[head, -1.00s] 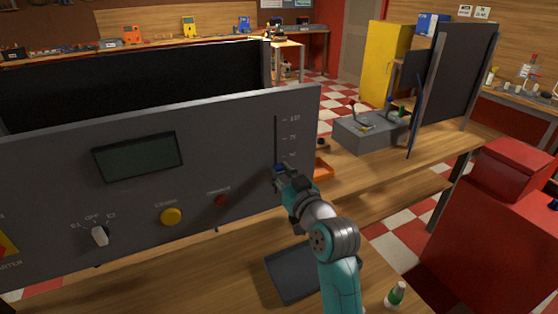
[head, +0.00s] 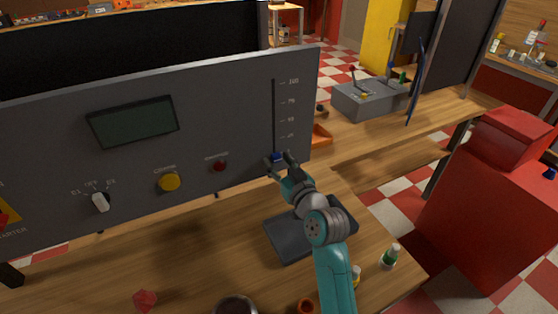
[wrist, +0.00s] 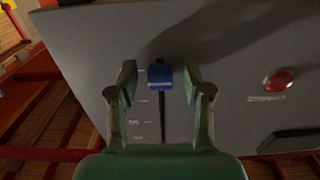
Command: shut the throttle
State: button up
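The throttle is a blue slider knob (head: 277,157) on a vertical slot (head: 274,115) at the right end of the grey panel (head: 225,120). It sits at the slot's lower end, below the lowest scale mark I can read. In the wrist view the blue knob (wrist: 160,75) has a light stripe, and the dark slot (wrist: 162,115) runs from it toward the picture's bottom. My gripper (wrist: 158,82) has one finger on each side of the knob, with a small gap on both sides. In the head view my gripper (head: 282,160) partly covers the knob.
The panel also has a display (head: 133,122), a yellow button (head: 169,182), a red button (head: 219,166) and a white selector (head: 101,202). A dark tray (head: 285,235) and small bottle (head: 389,257) are on the bench below. A red cabinet (head: 490,220) stands at right.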

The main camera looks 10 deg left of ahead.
jog(key=shift+r, duration=0.15)
jog(key=v, duration=1.2)
dwell(0.4)
